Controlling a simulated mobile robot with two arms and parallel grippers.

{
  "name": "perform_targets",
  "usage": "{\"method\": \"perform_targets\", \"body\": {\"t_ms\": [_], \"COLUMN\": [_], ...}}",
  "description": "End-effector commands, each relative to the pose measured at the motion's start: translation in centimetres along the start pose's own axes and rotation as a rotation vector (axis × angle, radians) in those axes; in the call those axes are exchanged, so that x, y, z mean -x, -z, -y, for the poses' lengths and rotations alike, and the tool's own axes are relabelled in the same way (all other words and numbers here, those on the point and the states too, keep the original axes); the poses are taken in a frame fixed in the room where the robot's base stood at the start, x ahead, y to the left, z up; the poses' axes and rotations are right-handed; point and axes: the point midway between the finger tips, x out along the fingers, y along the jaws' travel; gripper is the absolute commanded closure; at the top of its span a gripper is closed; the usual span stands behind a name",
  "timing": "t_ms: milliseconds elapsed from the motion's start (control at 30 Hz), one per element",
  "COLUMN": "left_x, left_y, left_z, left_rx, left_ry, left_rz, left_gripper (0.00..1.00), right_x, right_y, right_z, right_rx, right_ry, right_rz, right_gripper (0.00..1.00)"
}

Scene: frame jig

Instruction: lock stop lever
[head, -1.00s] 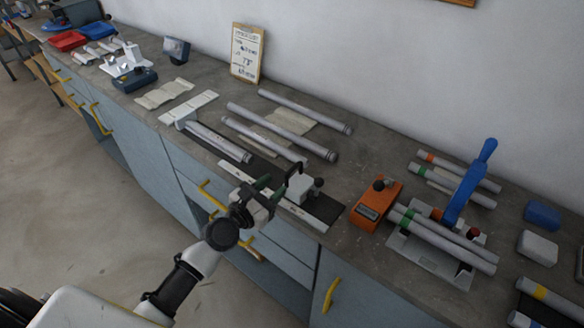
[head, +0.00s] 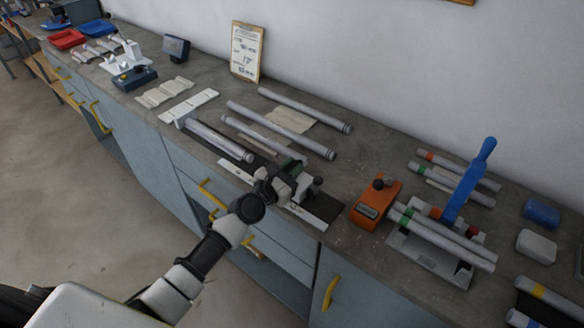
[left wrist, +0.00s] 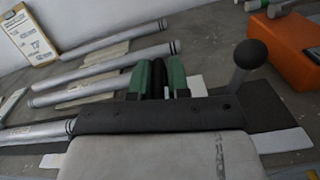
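The stop lever (left wrist: 241,76) has a black ball knob and stands upright beside the stop block in the left wrist view. My left gripper (head: 285,170) is at the block's left side. Its green fingertips (left wrist: 160,78) stand close together with a dark strip between, left of the lever and apart from it. Whether they are open or shut is unclear. My right gripper is out of view.
Grey tubes (head: 281,130) lie behind and left of the block. An orange device (head: 376,203) with a black knob stands to the right. Beyond it is a fixture with a blue handle (head: 468,182) holding tubes. Bare bench lies between the block and the orange device.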

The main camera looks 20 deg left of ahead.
Motion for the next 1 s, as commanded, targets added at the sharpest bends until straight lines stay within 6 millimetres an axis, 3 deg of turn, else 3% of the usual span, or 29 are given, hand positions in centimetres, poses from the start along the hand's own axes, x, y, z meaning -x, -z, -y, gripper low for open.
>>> {"method": "perform_targets", "body": {"t_ms": [67, 633, 667, 800, 1000], "left_x": [0.01, 0.0, 0.0, 0.0, 0.0], "left_y": [-0.03, -0.12, -0.12, -0.11, -0.09], "left_z": [-0.08, 0.14, 0.15, 0.14, 0.14], "left_rx": [-0.001, -0.005, -0.005, -0.004, -0.002], "left_ry": [-0.001, 0.0, 0.0, 0.0, -0.001], "left_rz": [0.001, 0.002, 0.002, 0.002, 0.001], "left_gripper": [1.0, 1.0, 0.82, 0.62, 0.62], "right_x": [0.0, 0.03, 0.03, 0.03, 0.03], "right_y": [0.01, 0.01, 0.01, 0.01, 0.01], "right_z": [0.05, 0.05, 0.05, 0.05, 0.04], "right_rx": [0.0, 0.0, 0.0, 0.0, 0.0], "right_ry": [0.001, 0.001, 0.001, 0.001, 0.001], "right_rz": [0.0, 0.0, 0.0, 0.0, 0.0], "right_gripper": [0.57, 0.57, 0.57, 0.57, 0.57]}}
